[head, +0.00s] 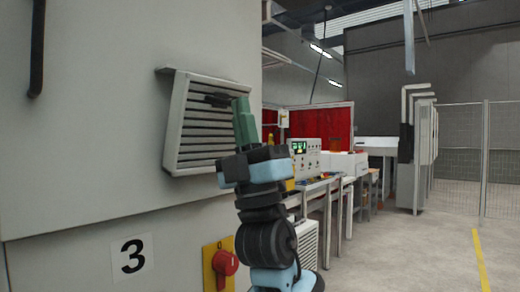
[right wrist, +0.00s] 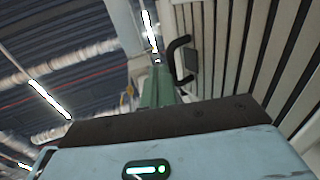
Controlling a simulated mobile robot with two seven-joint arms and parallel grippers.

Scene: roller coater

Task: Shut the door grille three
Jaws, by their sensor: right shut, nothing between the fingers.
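The slatted, light grey door grille (head: 195,138) is on the side of the big grey cabinet, above the label with a 3 (head: 132,256). It sits at a slight angle to the panel, and a flat edge shows at its upper left. A dark handle is on its upper right part; the handle (right wrist: 180,60) shows clearer in the right wrist view, beside the slats (right wrist: 255,50). My right gripper (head: 241,104), with green fingers, is shut and empty by the handle, at the grille's right edge. Whether it touches is unclear. My left gripper is out of view.
A red rotary switch (head: 226,263) on a yellow plate is low on the cabinet, close to my right arm. A workbench with equipment (head: 312,160) stands behind. Open floor (head: 420,250) lies to the right, with a wire fence (head: 500,160) beyond.

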